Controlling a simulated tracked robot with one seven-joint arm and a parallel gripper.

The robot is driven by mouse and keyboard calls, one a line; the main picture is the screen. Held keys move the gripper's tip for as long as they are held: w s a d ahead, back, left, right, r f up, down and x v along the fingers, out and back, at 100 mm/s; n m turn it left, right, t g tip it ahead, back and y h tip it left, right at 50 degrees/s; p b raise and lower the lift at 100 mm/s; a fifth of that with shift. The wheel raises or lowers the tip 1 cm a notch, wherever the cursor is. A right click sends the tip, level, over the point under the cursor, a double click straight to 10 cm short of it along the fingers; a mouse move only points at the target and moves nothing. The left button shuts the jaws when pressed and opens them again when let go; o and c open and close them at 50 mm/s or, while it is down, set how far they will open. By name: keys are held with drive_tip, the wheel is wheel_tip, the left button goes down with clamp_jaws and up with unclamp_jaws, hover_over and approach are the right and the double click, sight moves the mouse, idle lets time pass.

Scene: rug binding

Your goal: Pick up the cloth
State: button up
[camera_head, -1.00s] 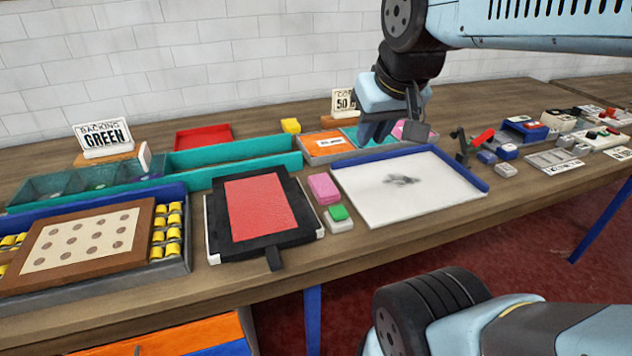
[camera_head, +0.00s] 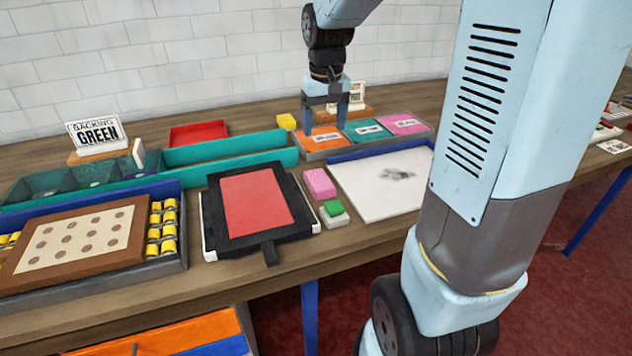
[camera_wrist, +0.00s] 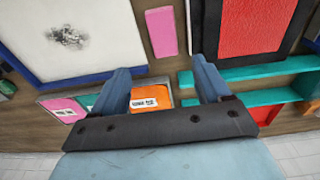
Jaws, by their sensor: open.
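No piece is marked as the cloth. A shallow tray (camera_head: 330,153) at the back holds flat labelled pieces: orange (camera_head: 318,143), teal (camera_head: 370,133) and pink (camera_head: 404,124). My gripper (camera_head: 325,127) points down above the orange end, its fingers apart with nothing between them. In the wrist view, the orange piece (camera_wrist: 150,99) shows between the open fingers (camera_wrist: 160,72), with part of the teal piece behind the left finger. A red textured sheet (camera_head: 257,204) lies in a black frame (camera_head: 222,246) at the middle of the bench. Finger height above the tray is unclear.
A white board (camera_head: 380,182) with a grey smudge and blue edging lies right of a pink block (camera_head: 320,184) and a green-topped block (camera_head: 334,208). Teal rails (camera_head: 230,155) and a yellow block (camera_head: 286,121) stand left of the tray. A sign (camera_head: 345,97) stands behind my gripper.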

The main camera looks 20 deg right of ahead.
sight(318, 178)
drive_tip(key=shift+g, duration=0.5)
drive_tip(key=w+f, duration=0.1)
drive_tip(key=f, duration=0.4)
drive_tip(key=w+f, duration=0.1)
drive_tip(key=f, duration=0.5)
drive_tip(key=w+f, duration=0.1)
drive_tip(key=f, duration=0.5)
drive_tip(key=shift+w+a+f, duration=0.15)
drive_tip(key=shift+w+f, duration=0.05)
drive_tip(key=shift+c, duration=0.2)
drive_tip(key=c, duration=0.8)
